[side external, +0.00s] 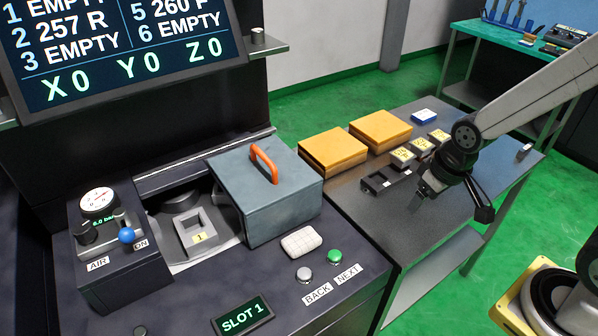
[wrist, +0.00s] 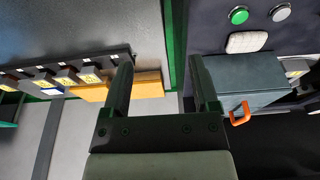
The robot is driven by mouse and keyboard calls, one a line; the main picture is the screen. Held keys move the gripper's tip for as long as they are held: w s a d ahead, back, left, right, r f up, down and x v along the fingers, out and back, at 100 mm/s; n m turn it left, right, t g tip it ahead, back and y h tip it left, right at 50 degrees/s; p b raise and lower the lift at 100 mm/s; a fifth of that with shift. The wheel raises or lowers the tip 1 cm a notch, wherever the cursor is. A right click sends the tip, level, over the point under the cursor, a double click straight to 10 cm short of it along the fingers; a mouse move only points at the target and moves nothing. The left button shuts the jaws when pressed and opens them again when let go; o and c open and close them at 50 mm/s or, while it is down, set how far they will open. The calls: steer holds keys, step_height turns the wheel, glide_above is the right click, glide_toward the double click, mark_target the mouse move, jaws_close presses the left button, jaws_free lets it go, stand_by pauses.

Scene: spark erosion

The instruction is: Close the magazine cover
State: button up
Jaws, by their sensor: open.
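The magazine cover (side external: 268,190) is a blue-grey box with an orange handle (side external: 264,163) on top. It stands to the right of the magazine opening, where an empty grey holder (side external: 193,228) labelled 1 is exposed. In the wrist view the cover (wrist: 245,80) shows right of my fingers, with its orange handle (wrist: 240,113). My gripper (side external: 424,190) is over the grey side table, well to the right of the cover and apart from it. In the wrist view my gripper (wrist: 160,80) has its two fingers spread with nothing between them.
Two orange boxes (side external: 380,131) and a rack with yellow-labelled blocks (side external: 403,157) are on the side table (side external: 400,225). A white pad (side external: 303,242), a green NEXT button (side external: 334,256) and a BACK button are in front of the cover. An air panel (side external: 118,245) stands left.

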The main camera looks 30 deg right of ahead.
steer(key=shift+w+a+r, duration=0.1)
steer(key=shift+w+r, duration=0.05)
steer(key=shift+w, duration=0.35)
steer(key=c, duration=0.7)
steer(key=w+a+r, duration=0.1)
steer(key=w, duration=0.3)
steer(key=w+a+r+y, duration=0.1)
steer(key=w, duration=0.3)
steer(key=w+a+r+y, duration=0.1)
steer(key=w+r, duration=0.1)
steer(key=w, duration=0.1)
steer(key=shift+w+t, duration=0.3)
steer(key=shift+w, duration=0.1)
jaws_close()
steer(key=w+a+r+y, duration=0.1)
steer(key=w+a+r, duration=0.1)
steer(key=w, duration=0.4)
steer(key=w+a+r+n+t+y, duration=0.1)
steer(key=w+a+r+y, duration=0.1)
steer(key=w+r, duration=0.2)
steer(key=shift+w+a, duration=0.4)
steer(key=shift+w, duration=0.75)
